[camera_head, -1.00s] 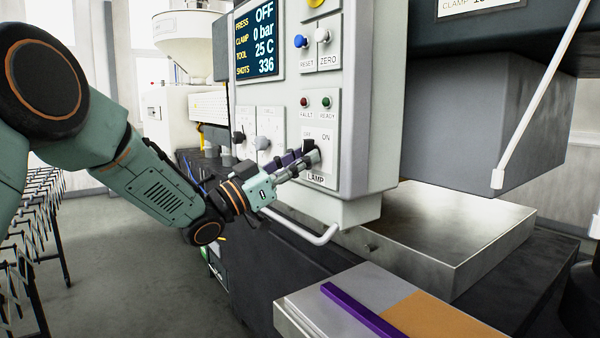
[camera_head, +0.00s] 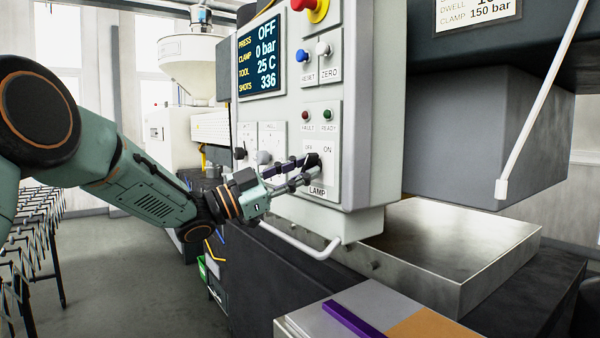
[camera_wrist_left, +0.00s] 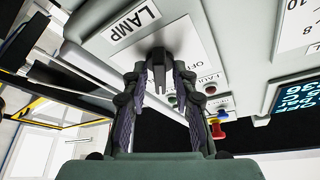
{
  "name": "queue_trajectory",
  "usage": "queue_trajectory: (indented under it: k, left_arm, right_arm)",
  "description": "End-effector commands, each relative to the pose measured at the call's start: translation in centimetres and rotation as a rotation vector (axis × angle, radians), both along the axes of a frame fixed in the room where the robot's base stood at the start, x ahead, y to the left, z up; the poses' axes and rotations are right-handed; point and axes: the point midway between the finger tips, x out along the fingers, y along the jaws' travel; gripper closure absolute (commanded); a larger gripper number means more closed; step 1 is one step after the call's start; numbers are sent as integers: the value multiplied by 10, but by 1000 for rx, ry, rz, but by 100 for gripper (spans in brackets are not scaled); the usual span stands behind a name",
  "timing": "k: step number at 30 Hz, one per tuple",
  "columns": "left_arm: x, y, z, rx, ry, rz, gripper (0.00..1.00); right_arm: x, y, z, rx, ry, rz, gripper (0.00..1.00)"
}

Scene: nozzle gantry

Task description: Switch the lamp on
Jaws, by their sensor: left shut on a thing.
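The lamp switch is a small black knob (camera_head: 313,160) on a white plate marked OFF, ON and LAMP (camera_head: 317,190), low on the grey control panel. My left gripper (camera_head: 308,172) reaches it from the left and is shut on the knob. In the left wrist view the dark knob (camera_wrist_left: 160,60) stands between the two fingertips (camera_wrist_left: 162,80), with the LAMP label (camera_wrist_left: 131,22) beyond it. The fingers partly cover the plate, and I cannot tell exactly which mark the knob points to. My right gripper is not in view.
Above the plate are the fault and ready lights (camera_head: 317,115), reset and zero switches (camera_head: 312,55), a red button (camera_head: 317,8) and a display (camera_head: 261,54). A rail handle (camera_head: 315,250) juts out below.

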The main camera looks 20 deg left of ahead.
Motion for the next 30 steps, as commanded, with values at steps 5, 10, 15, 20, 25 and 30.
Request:
queue_trajectory:
  k: [5,10,15,20,25,30]
  left_arm:
    - [0,1,5,-2,-10,3,100]
    - [0,1,5,-2,-9,3,65]
    - [0,1,3,-2,-5,1,65]
    - [-3,5,1,-2,-3,3,65]
    - [-18,24,-7,-7,-3,4,65]
    - [-38,47,-17,-9,-5,4,65]
  right_arm:
    - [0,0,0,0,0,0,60]
    - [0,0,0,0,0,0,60]
    - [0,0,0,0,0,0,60]
    - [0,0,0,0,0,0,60]
    - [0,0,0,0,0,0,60]
    - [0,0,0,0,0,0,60]
